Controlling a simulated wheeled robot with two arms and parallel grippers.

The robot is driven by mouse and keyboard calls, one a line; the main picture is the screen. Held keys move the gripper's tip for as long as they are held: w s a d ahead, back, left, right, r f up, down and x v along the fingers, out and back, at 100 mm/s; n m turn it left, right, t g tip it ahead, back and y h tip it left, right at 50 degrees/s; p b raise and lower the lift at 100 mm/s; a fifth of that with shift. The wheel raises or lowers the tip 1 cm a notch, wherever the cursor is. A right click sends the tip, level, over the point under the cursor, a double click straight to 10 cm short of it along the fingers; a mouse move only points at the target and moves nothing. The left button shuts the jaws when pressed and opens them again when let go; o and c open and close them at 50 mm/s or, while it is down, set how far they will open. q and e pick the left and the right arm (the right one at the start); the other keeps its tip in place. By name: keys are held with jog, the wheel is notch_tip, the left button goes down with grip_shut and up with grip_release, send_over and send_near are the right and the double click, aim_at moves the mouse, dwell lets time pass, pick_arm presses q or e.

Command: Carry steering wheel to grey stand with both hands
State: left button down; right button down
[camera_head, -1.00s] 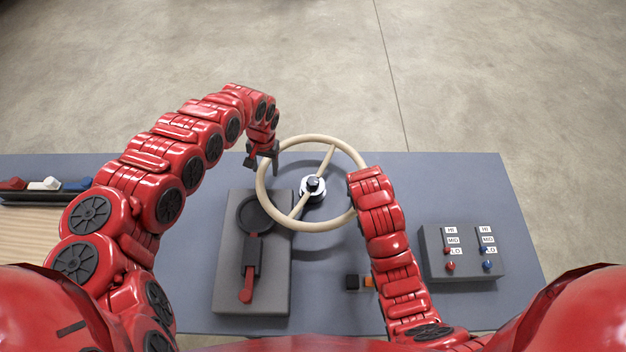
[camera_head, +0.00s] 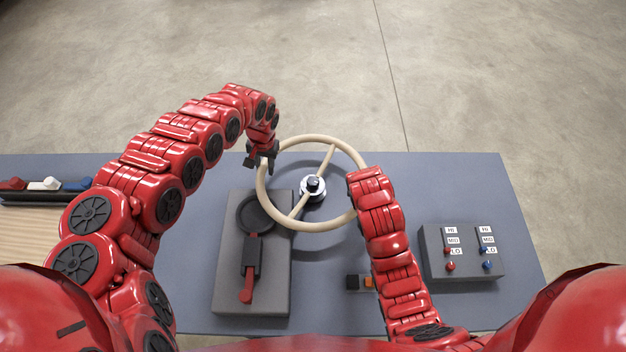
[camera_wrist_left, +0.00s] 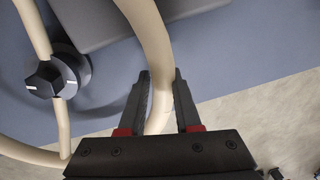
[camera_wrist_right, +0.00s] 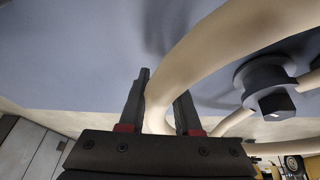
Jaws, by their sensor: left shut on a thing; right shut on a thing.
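The cream steering wheel (camera_head: 292,140) sits above the blue-grey table, with a dark-capped hub (camera_head: 313,186) at its centre. My left gripper (camera_head: 262,162) is shut on the wheel's upper-left rim, which lies between its fingers in the left wrist view (camera_wrist_left: 161,78). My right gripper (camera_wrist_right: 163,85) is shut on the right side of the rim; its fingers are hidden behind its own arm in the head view. A grey block (camera_head: 277,285) with a round dark disc and a red-ended lever lies left of and below the wheel. I cannot tell whether this is the grey stand.
A grey switch box (camera_head: 433,268) with red and blue levers stands at the right. A small black and orange item (camera_head: 353,283) lies beside my right arm. A dark tray (camera_head: 62,196) with coloured pieces is at the far left. Table between wheel and far right corner is clear.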

pick_arm(q)
jog(key=shift+r, duration=0.1)
pick_arm(e)
jog(key=shift+r, duration=0.1)
dwell(0.6)
